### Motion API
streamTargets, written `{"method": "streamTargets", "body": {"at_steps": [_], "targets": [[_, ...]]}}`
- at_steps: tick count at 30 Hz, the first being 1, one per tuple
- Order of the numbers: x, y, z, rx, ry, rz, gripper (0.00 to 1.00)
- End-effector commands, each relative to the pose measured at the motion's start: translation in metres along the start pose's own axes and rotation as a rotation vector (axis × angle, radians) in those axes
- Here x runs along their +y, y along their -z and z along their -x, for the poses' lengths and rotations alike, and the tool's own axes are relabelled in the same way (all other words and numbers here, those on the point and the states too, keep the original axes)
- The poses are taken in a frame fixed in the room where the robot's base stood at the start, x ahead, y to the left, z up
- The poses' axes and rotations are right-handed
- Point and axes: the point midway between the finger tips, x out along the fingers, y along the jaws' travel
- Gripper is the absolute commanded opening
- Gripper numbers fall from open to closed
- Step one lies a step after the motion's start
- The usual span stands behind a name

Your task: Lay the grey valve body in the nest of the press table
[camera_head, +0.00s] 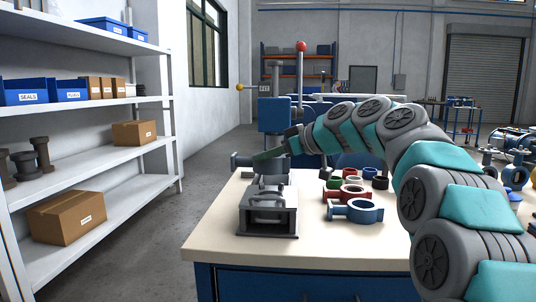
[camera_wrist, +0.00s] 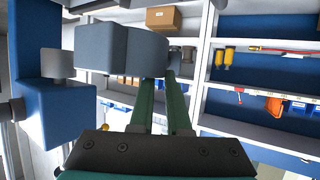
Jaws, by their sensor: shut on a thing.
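My gripper (camera_head: 268,155) is at the far left part of the table, its green fingers shut on a grey part that I take as the grey valve body (camera_head: 240,160). A short grey stub sticks out left of the fingers. In the wrist view, my fingers (camera_wrist: 165,105) reach upward, and a grey piece (camera_wrist: 182,55) shows at their tips. Just below the gripper is a grey fixture (camera_head: 268,220) with a handle-like bar, which may be the press table. Its nest is hidden, and I cannot tell whether the held part touches it.
A blue press-like machine (camera_head: 273,116) with a red-knobbed lever stands behind the gripper. In the wrist view, a large grey block (camera_wrist: 120,48) covers part of the fingers. A blue ring part (camera_head: 355,211) and several other rings lie right of the fixture. Shelves (camera_head: 70,125) stand left.

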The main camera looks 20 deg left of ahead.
Motion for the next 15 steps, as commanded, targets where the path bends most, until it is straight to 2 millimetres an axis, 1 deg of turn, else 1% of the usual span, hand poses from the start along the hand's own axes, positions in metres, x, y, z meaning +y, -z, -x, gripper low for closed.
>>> {"method": "streamTargets", "body": {"at_steps": [15], "targets": [[0.0, -0.03, -0.012, 0.002, -0.002, -0.001, 0.0]]}}
